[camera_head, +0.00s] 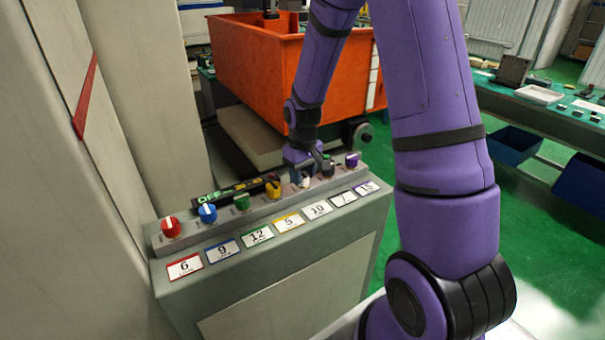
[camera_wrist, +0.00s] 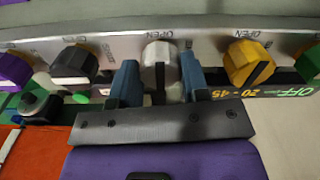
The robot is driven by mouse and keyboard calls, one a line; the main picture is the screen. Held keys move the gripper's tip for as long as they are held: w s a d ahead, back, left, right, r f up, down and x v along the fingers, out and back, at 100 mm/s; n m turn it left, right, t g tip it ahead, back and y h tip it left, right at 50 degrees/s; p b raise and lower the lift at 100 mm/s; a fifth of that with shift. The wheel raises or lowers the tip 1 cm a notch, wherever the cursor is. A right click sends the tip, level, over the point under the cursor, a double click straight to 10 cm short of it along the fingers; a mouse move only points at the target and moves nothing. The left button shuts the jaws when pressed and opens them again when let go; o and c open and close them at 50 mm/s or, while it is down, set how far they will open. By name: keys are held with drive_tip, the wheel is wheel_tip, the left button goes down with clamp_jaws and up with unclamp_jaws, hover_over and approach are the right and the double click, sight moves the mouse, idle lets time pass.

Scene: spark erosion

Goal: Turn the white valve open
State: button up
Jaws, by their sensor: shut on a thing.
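The white valve (camera_wrist: 157,62) is a round knob in the middle of the wrist view. It also shows partly in the head view (camera_head: 305,182), behind the plate marked 10. My gripper (camera_wrist: 160,74) has one blue-grey finger on each side of this knob and is shut on it. In the head view my gripper (camera_head: 307,167) reaches down to the panel from behind. An OPEN mark is printed on the panel beside the knob. A dark stripe shows on the knob between the fingers; its exact angle is partly hidden.
The black valve (camera_wrist: 72,66) and yellow valve (camera_wrist: 248,63) stand close on either side. Red (camera_head: 170,227), blue (camera_head: 207,213), green (camera_head: 241,202) and purple (camera_head: 352,160) valves share the panel. An orange bin (camera_head: 250,65) stands behind the panel. A green worktable (camera_head: 560,108) is at the right.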

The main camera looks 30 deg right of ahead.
sight(303, 175)
idle(0.5)
drive_tip(key=o, duration=0.9)
drive_tip(key=shift+o, duration=0.2)
wheel_tip(303, 175, up, 11)
drive_tip(key=shift+f, duration=0.1)
